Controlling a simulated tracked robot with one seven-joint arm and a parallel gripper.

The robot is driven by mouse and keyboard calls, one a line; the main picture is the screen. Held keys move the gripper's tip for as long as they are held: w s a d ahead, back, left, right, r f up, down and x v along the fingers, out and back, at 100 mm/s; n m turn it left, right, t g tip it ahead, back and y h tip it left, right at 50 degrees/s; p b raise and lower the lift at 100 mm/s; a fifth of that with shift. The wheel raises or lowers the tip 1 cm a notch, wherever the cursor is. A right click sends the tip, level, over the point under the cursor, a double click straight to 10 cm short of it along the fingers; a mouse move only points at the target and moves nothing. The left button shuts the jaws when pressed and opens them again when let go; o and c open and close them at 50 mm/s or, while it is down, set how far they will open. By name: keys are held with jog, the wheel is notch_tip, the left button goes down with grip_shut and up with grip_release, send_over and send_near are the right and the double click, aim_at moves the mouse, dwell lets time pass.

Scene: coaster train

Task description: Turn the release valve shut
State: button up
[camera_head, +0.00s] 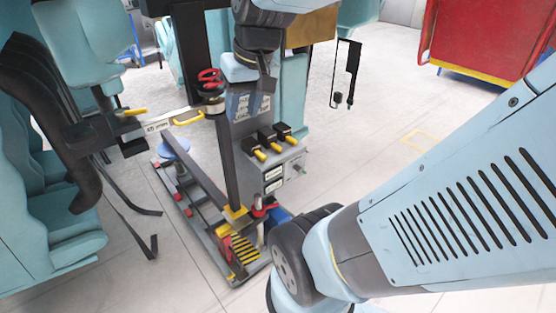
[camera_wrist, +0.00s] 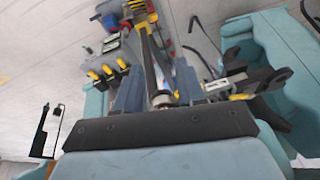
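Two red handles could be the release valve; I cannot tell which. One red handle (camera_head: 210,77) sits on a dark, round fitting at the top of the post in the head view. The other red handle (camera_head: 264,209) is low on the trolley, beside a blue part; red also shows there in the wrist view (camera_wrist: 110,23). My gripper (camera_head: 247,106) is open, pointing down just right of the upper handle, and touches neither handle visibly. In the wrist view my gripper (camera_wrist: 160,75) has its fingers well apart, with the post and a round metal fitting (camera_wrist: 162,98) seen between them.
A grey box with several yellow-tipped levers (camera_head: 270,142) stands right of the post. A yellow-handled bar (camera_head: 188,117) runs left toward the teal seats (camera_head: 45,215). A red panel (camera_head: 485,35) is at the back right. The pale floor between is open.

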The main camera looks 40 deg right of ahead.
aim_at(305, 173)
jog(key=w+d+f+m+t+y, duration=0.1)
jog(key=w+d+f+m+y, duration=0.4)
jog(key=w+d+f, duration=0.6)
jog(key=w+d+f+m+t+y, duration=0.1)
jog(key=w+d+f+m+y, duration=0.6)
jog(key=f, duration=0.5)
jog(key=s+d+f+m+t+h, duration=0.4)
jog(key=d+f, duration=0.3)
jog(key=f, duration=0.3)
jog(key=s+d+f+m+t+h, duration=0.4)
jog(key=d+f, duration=0.3)
jog(key=f, duration=0.4)
jog(key=s+d+f+m+t+h, duration=0.3)
jog(key=d+f+m+t, duration=0.2)
jog(key=d+f, duration=0.4)
jog(key=shift+h, duration=0.4)
jog(key=w, duration=0.4)
jog(key=w+a, duration=0.1)
jog(key=w, duration=0.4)
jog(key=w+a+f, duration=0.1)
jog(key=w, duration=0.4)
jog(key=shift+a, duration=0.2)
jog(key=shift+c, duration=0.3)
grip_shut()
